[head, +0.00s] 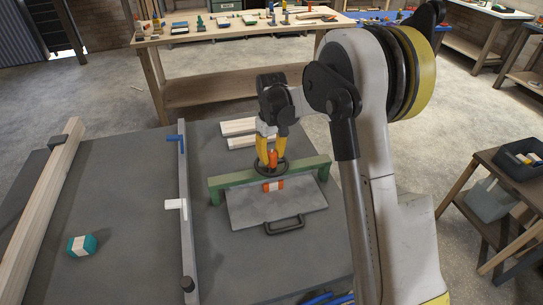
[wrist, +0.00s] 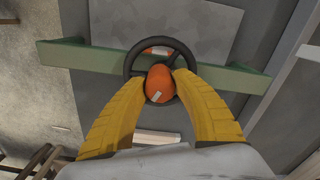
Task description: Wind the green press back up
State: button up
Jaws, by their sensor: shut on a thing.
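The green press (head: 220,187) stands on the grey table, with its crossbar running across a flat metal plate (head: 300,212) that has a dark handle (head: 284,226). A black handwheel (head: 258,169) with an orange knob (head: 273,156) sits over the middle of the bar. In the wrist view the wheel (wrist: 133,58) is seen from above, with the orange knob (wrist: 159,82) at its lower side. My gripper (wrist: 160,80) has its yellow fingers closed on the orange knob from both sides. An orange and white block (head: 273,185) shows under the bar; its contact with the plate is unclear.
Pale wooden strips (head: 240,126) lie behind the press. A grey rail (head: 184,215) with a blue clamp (head: 176,138) runs along its left. A teal and white block (head: 82,245) lies further left, near a long timber (head: 40,205). A cluttered workbench (head: 215,37) stands behind.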

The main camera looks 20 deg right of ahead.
aim_at(272, 153)
jog(key=shift+n, duration=0.5)
jog(key=o, duration=1.2)
jog(key=shift+r, duration=0.1)
notch_tip(272, 153, up, 12)
